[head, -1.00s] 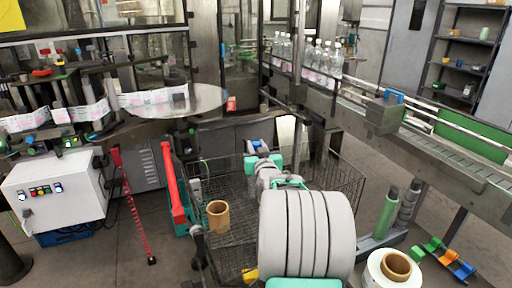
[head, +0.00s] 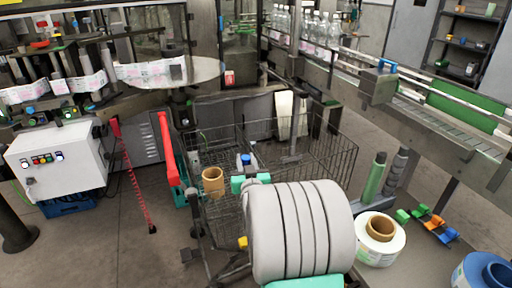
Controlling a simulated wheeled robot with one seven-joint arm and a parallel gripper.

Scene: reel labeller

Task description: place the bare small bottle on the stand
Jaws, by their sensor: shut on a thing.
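My gripper (head: 248,175) shows small beyond my grey forearm, above the wire cart, and is partly hidden by my own arm. It is shut on a small pale thing with a blue top, which I take for the bare small bottle (head: 246,160). The bottle's lower part and the finger contact are hidden. I cannot make out for certain which thing is the stand. Several clear bottles (head: 305,27) with pinkish labels stand on the conveyor at the back.
The wire cart (head: 335,150) lies below my arm. A brown cardboard core (head: 213,181) is on its left. A label reel (head: 379,240) and green, orange and blue clips (head: 430,224) lie at right. The white control box (head: 60,160) stands left.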

